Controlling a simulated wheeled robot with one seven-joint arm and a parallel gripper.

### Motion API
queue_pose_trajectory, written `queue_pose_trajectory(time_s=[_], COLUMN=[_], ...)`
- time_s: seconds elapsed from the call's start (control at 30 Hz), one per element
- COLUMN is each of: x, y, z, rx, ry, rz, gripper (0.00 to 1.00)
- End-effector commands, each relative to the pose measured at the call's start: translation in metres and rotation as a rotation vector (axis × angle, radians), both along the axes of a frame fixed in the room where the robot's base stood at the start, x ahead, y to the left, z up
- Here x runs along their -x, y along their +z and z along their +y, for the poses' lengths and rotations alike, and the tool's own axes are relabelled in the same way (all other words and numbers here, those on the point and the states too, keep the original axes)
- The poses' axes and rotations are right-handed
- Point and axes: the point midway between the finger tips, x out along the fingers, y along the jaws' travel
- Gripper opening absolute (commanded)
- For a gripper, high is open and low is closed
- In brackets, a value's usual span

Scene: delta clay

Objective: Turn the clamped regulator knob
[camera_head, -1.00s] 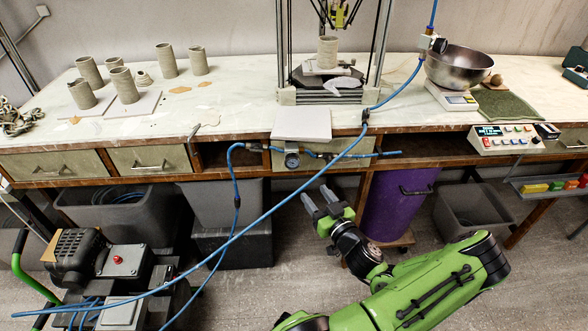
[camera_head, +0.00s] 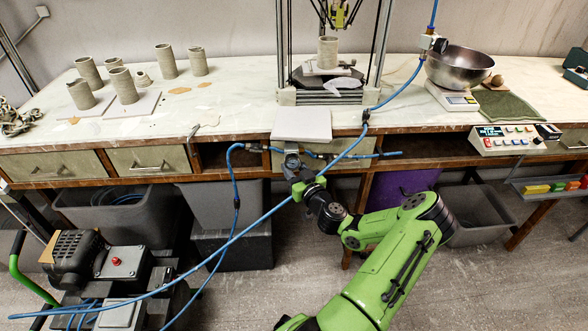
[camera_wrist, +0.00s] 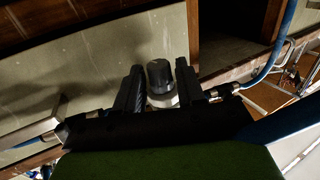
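The regulator knob (camera_wrist: 158,73) is a dark cylinder on a pale metal body (camera_wrist: 163,101), under the front edge of the bench. In the wrist view it stands between the two dark fingers of my gripper (camera_wrist: 159,68), with a narrow gap seen on each side, so the gripper is open around it and not closed on it. In the head view my gripper (camera_head: 292,162) is at the regulator, just below the pale board, and hides most of it.
A blue hose (camera_head: 237,185) joins the regulator's line, and another long blue hose (camera_head: 262,218) crosses in front, close to my gripper. Drawers (camera_head: 150,160) line the bench front. A purple bin (camera_head: 402,182) stands below right, partly behind my arm. A pale board (camera_head: 302,124) overhangs the edge.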

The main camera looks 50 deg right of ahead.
Motion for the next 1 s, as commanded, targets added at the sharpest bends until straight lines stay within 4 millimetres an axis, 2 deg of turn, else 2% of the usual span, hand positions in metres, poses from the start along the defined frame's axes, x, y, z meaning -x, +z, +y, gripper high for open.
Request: queue_pose_trajectory(time_s=[0.03,0.23,0.6,0.83,0.87,1.0], x=[0.0002,0.0003,0.0010,0.0010,0.0010,0.0010], y=[-0.0001,-0.0001,-0.0008,-0.0003,-0.0004,-0.0004], z=[0.0001,0.0001,-0.0019,-0.0015,-0.0015,-0.0015], rx=[0.000,0.000,0.003,0.000,0.000,0.000], ry=[0.000,0.000,0.117,0.118,0.118,0.117], rz=[0.000,0.000,0.000,0.000,0.000,0.000], gripper=[0.30,0.00,0.00,0.00,0.31,0.52])
